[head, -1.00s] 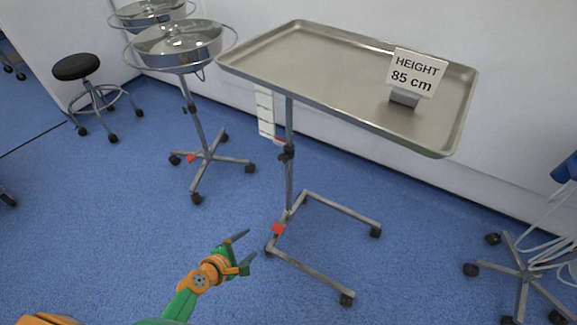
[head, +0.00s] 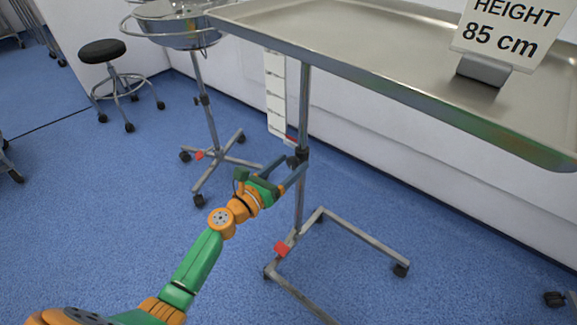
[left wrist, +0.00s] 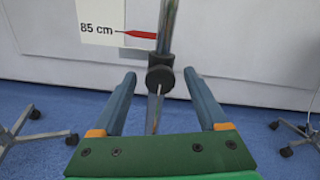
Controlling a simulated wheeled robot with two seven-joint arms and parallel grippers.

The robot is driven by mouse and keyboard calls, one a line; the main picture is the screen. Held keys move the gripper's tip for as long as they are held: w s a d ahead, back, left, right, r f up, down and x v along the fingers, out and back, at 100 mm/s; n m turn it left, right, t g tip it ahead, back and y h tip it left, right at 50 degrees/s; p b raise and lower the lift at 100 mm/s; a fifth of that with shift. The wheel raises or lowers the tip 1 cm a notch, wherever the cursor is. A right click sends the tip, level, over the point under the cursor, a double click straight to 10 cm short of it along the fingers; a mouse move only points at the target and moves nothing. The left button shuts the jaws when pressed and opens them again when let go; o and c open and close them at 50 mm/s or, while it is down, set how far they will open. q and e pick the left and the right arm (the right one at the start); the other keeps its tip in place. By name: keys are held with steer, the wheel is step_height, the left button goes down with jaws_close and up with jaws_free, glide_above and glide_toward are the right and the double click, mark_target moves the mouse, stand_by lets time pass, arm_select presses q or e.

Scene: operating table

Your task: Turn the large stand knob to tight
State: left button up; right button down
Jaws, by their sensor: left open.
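The stand knob (head: 297,159) is a dark knob on the collar of the tray stand's upright pole (head: 304,100). In the left wrist view the round black knob (left wrist: 160,78) faces me, between the two fingers and near their tips. My left gripper (head: 288,170) is open at the pole, with a finger on either side of the knob. A gap shows between the knob and each finger in the left wrist view. Whether the fingertips reach past the knob, I cannot tell. My right gripper is not in view.
A white scale strip reading 85 cm (left wrist: 98,29), with a red pointer (left wrist: 136,34), hangs by the pole. The tray (head: 400,88) overhangs above, carrying a "HEIGHT 85 cm" sign (head: 508,35). The stand's base (head: 360,237) has a red pedal (head: 282,249). A basin stand (head: 205,115) is left.

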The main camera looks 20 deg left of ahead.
arm_select(q)
jaws_close()
